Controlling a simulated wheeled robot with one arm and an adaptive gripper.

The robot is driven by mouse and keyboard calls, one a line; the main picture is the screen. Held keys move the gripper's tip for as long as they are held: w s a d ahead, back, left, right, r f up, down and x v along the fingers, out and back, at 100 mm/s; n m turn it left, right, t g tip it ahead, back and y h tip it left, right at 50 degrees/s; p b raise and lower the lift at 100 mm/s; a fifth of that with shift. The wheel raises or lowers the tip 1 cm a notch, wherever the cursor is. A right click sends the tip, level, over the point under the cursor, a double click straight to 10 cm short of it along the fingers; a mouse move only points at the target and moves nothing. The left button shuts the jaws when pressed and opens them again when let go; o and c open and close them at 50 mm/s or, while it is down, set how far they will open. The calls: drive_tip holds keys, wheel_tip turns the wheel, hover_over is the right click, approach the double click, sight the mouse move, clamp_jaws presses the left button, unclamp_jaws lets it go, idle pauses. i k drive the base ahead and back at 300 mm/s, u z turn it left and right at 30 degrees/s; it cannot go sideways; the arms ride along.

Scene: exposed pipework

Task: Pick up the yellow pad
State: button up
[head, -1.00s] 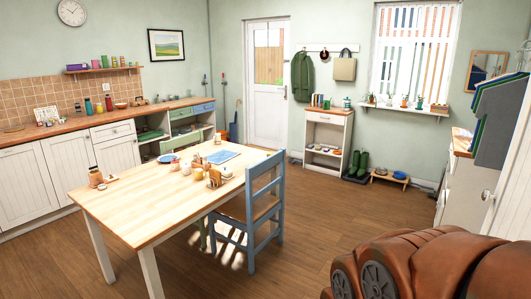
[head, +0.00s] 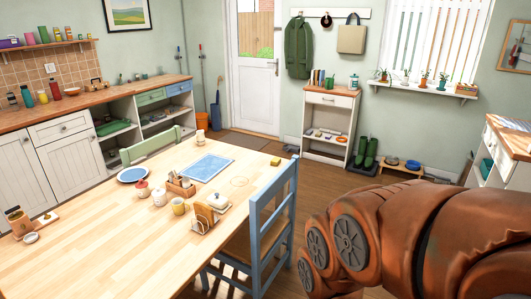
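A small yellow pad (head: 275,160) lies on the wooden table (head: 110,215), near its far right corner, just left of the blue chair's back. It looks like a small block with a darker side and is too small to make out in detail. My rust-brown arm fills the lower right of the head view, to the right of the blue chair. The end of my arm is outside the picture, so my gripper is not in view.
A blue chair (head: 262,225) stands at the table's right side, close to the pad. A blue mat (head: 205,167), a plate (head: 133,174), jars and a napkin holder (head: 208,216) stand on the table. Open floor lies between table and white shelf (head: 329,122).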

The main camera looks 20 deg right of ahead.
sight(275, 161)
drive_tip(key=z, duration=0.8)
drive_tip(key=i, duration=2.3)
drive_tip(key=u, duration=1.55)
